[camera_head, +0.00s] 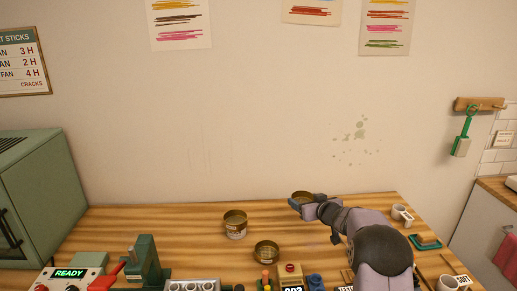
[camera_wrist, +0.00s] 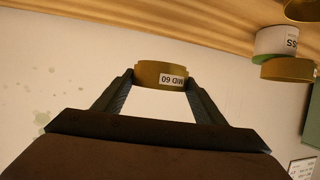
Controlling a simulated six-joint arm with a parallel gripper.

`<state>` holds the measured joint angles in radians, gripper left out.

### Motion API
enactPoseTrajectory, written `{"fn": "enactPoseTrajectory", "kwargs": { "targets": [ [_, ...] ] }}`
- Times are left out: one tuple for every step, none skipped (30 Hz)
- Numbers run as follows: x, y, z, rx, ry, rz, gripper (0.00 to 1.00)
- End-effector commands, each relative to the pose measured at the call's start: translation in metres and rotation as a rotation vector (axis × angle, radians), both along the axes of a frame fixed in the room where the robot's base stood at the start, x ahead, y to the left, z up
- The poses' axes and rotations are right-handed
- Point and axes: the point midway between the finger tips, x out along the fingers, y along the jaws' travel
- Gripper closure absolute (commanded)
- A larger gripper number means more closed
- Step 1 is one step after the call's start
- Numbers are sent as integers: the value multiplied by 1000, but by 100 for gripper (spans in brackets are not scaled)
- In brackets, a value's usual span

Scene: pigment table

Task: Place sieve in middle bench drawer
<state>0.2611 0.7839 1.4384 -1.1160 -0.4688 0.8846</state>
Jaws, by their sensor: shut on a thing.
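My gripper (camera_head: 301,203) is shut on a round brass sieve (camera_head: 303,195) and holds it above the back right part of the wooden table. In the wrist view the same sieve (camera_wrist: 160,75) sits between the two fingers (camera_wrist: 160,95), with a white label that seems to read "MID 60" upside down. Two other round brass things stand on the table, one (camera_head: 235,220) at the middle back with a pale label and one (camera_head: 266,250) nearer the front. No bench drawer shows in either view.
A green cabinet (camera_head: 40,195) stands at the left. A READY box (camera_head: 70,273), a dark green press (camera_head: 145,262) and several small items crowd the table's front edge. Pale cups (camera_head: 400,212) and a green tray (camera_head: 425,242) lie at the right. The table's back left (camera_head: 150,222) is clear.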

Motion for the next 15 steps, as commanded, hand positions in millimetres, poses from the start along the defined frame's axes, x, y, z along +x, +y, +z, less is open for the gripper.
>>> {"fn": "enactPoseTrajectory", "kwargs": {
  "targets": [
    [0, 0, 12, 0, -2, 0, 60],
    [0, 0, 15, 0, -2, 0, 60],
    [0, 0, 18, 0, -2, 0, 60],
    [0, 0, 19, 0, -2, 0, 60],
    [0, 0, 20, 0, -2, 0, 60],
    [0, 0, 21, 0, -1, 0, 60],
    [0, 0, 21, 0, -1, 0, 60],
    [0, 0, 21, 0, -1, 0, 60],
    [0, 0, 20, -1, -1, 0, 60],
    [0, 0, 19, -1, -1, 0, 60],
    [0, 0, 19, 0, -1, 1, 60],
    [0, 1, 19, 0, -1, 1, 60],
    [0, 2, 19, 0, -1, 3, 60],
    [0, 3, 19, 0, -1, 5, 60],
    [-1, 6, 19, -1, -1, 11, 60]
  ]
}}
